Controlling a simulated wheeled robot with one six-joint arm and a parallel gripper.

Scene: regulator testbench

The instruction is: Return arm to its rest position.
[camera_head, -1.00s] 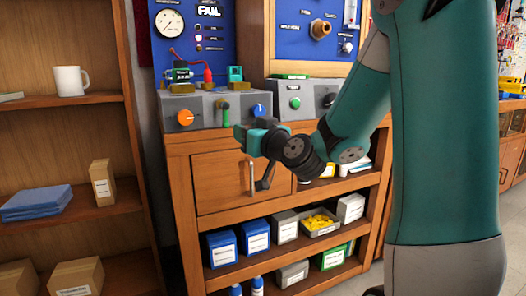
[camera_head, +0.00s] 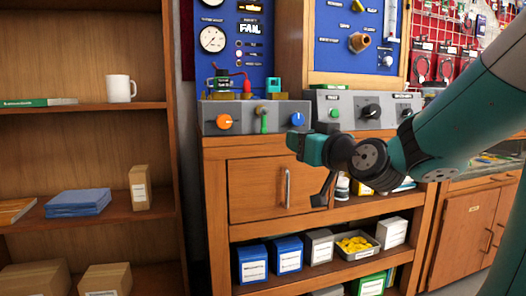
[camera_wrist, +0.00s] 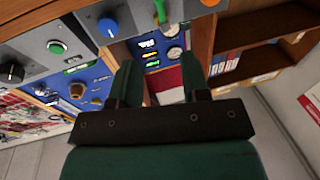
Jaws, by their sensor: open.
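My arm reaches in from the right in the head view, and my gripper (camera_head: 312,160) is in front of the wooden bench cabinet (camera_head: 215,187), near its door (camera_head: 257,191) and handle. In the wrist view my gripper (camera_wrist: 157,82) shows two green fingers spread apart with nothing between them. The gripper is open and empty. The far side of the gripper is hidden in the head view.
The test bench carries grey control boxes (camera_head: 224,112) and a blue gauge panel (camera_head: 262,45) showing FAIL. A shelf (camera_head: 95,108) with a white mug (camera_head: 120,88) stands at left. Blue boxes (camera_head: 252,264) sit on the lower shelf. A tool wall is at right.

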